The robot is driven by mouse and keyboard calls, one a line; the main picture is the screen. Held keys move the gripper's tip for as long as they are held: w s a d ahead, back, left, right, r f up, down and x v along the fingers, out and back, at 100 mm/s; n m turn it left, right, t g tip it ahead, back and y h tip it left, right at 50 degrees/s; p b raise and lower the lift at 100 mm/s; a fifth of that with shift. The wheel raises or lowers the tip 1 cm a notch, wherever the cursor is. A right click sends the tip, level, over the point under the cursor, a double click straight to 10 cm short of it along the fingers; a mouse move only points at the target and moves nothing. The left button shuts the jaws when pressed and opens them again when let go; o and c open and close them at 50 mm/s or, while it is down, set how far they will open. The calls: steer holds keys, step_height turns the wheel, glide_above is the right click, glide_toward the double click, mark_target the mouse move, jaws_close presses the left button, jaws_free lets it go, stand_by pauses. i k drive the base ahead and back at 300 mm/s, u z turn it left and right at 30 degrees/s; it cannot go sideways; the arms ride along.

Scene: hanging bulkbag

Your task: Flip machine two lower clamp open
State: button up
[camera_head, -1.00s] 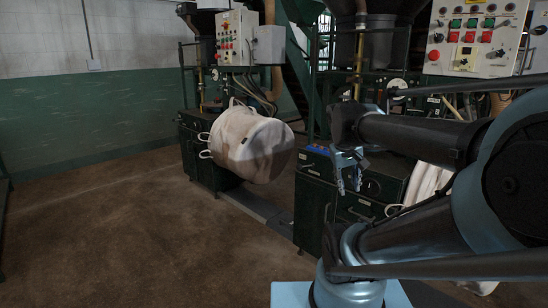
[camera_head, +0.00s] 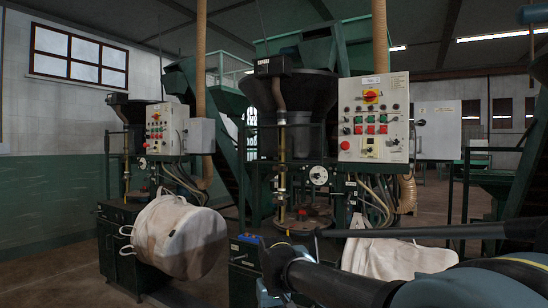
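Two filling machines stand side by side. The nearer machine (camera_head: 290,100) has a dark hopper and a round metal plate (camera_head: 303,224) on its lower part. The farther machine (camera_head: 140,112) is at the left. I cannot tell which is machine two, and no lower clamp can be made out clearly. My gripper (camera_head: 272,296) is at the bottom edge in front of the nearer machine's green cabinet (camera_head: 243,262). Its fingers are mostly cut off by the frame, so its opening cannot be told. Nothing is visibly held.
Another pale bag (camera_head: 385,257) is partly hidden behind my arm. Control boxes sit at the left (camera_head: 160,130) and right (camera_head: 373,118). Some floor is free at far left.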

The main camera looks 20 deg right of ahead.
mark_target(282, 203)
steer(key=u, duration=0.45)
steer(key=k, duration=0.85)
steer(key=z, duration=0.75)
steer(key=i, duration=1)
